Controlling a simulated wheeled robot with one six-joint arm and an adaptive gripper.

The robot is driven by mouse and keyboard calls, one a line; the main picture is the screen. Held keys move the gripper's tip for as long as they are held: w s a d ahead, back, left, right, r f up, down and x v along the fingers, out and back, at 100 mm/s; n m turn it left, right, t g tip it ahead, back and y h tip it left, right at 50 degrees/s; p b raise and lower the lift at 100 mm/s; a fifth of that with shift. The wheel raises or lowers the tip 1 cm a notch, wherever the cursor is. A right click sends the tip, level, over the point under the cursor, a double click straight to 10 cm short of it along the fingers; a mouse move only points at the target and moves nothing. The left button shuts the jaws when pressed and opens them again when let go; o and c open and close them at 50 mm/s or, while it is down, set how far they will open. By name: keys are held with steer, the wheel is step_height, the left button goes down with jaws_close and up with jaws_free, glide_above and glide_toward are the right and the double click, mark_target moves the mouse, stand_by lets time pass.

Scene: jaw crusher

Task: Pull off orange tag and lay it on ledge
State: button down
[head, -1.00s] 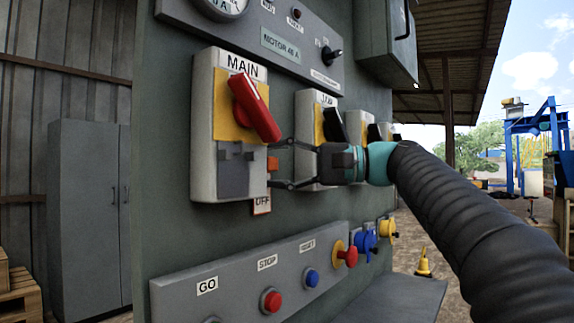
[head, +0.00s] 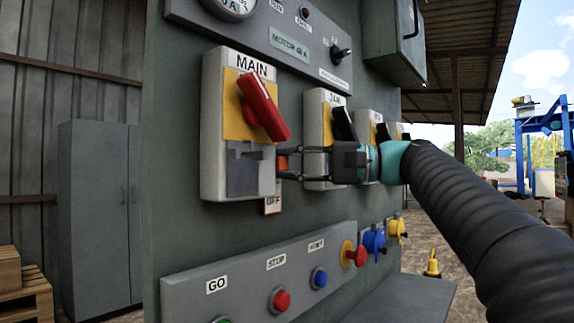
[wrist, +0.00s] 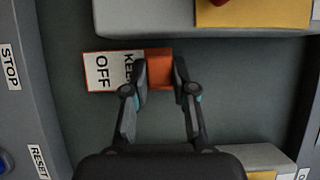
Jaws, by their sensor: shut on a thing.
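The orange tag (wrist: 159,68) is between the fingertips of my gripper (wrist: 160,75) in the wrist view, and the gripper is shut on it. Beside it a white "KEEP OFF" plate (wrist: 100,72) with a red edge lies against the green panel. In the head view the orange tag (head: 283,162) shows as a small patch at the right side of the MAIN switch box (head: 213,120), with my gripper (head: 284,164) at it. The ledge (head: 400,298) is a grey shelf low at the front right of the panel.
The MAIN box carries a red handle (head: 262,108) just above my gripper. More switch boxes (head: 317,108) stand behind my gripper. A button strip (head: 250,275) with GO, STOP and several knobs runs below. The visible ledge top is clear.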

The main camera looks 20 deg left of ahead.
steer(key=shift+s+d+b, duration=0.15)
steer(key=shift+s+d, duration=0.15)
steer(key=shift+d, duration=0.4)
steer(key=shift+s+d+b, duration=0.2)
steer(key=shift+s+d, duration=0.1)
steer(key=shift+d, duration=0.45)
steer(key=shift+s+d+b, duration=0.15)
steer(key=shift+s+d, duration=0.15)
steer(key=shift+d, duration=0.4)
